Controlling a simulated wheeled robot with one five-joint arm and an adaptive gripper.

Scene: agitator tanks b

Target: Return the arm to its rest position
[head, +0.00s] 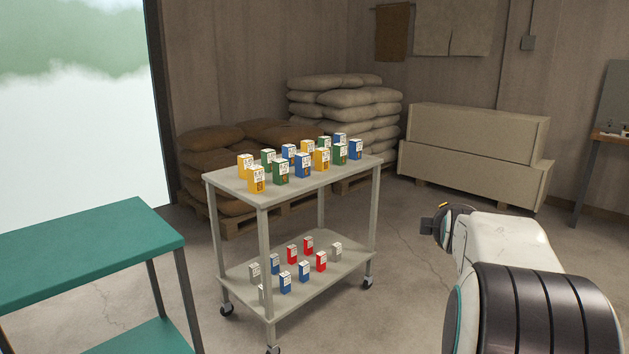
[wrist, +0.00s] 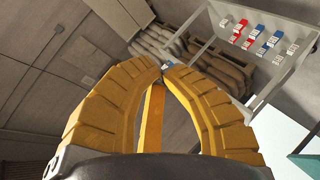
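My arm reaches in from the right of the head view, with my gripper (head: 437,222) at its far end, small and partly hidden behind the wrist. In the wrist view my gripper (wrist: 164,67) shows two large yellow fingers that curve inward until their tips nearly meet. A narrow yellow strip shows between them, probably another finger. I see no object held. The gripper is in free air to the right of the grey cart (head: 222,185), apart from it.
The cart carries yellow, green and blue boxes on top and red, blue and grey boxes below. A teal table (head: 90,245) stands at the left. Stacked sacks (head: 345,98) and a long beige crate (head: 470,150) line the back. Floor between cart and arm is clear.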

